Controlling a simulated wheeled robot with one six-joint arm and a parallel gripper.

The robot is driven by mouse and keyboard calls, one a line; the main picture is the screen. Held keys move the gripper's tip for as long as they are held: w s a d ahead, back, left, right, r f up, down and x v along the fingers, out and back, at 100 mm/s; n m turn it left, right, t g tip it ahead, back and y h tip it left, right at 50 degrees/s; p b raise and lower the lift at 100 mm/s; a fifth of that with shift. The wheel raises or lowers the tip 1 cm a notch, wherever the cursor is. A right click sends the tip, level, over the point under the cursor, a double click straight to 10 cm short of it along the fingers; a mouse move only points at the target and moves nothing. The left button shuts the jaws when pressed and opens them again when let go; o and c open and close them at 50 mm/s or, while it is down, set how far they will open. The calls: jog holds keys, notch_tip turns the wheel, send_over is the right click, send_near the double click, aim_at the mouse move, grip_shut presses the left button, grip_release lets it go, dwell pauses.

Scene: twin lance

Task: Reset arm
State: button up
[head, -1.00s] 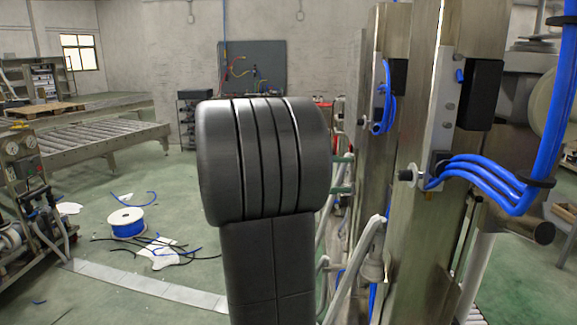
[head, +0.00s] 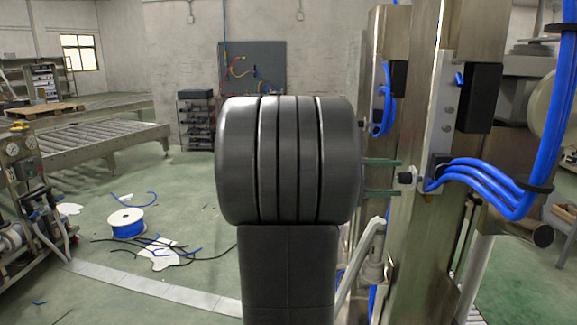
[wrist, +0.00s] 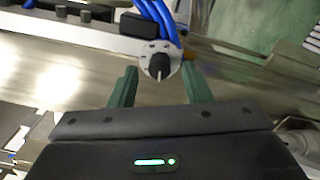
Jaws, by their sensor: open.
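My gripper (head: 397,177) has two green fingers, which reach rightward past my dark arm in the head view. They stand apart, with nothing held between them. In the wrist view my gripper (wrist: 160,70) is open, one finger on each side of a round metal fitting with a dark knob (wrist: 158,67). The knob (head: 405,178) also shows in the head view, on the near metal post (head: 425,100), at the fingertips. I cannot tell whether the fingers touch it. My arm hides part of the post's surroundings.
Blue hoses (head: 480,172) loop from the near post to the right. A second post (head: 378,100) stands behind it. A hose spool (head: 126,223) and loose cables lie on the green floor at left. A roller conveyor (head: 95,143) stands farther back. Open floor lies left of my arm.

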jog(key=shift+d+r+m+b, duration=0.15)
jog(key=shift+m+b, duration=1.8)
jog(key=shift+m, duration=1.15)
jog(key=shift+d+f+m+b, duration=0.15)
jog(key=shift+m+b, duration=1.85)
jog(key=shift+m, duration=1.1)
jog(key=shift+d+r+m+b, duration=0.15)
jog(key=shift+m+b, duration=1.8)
jog(key=shift+m, duration=1.15)
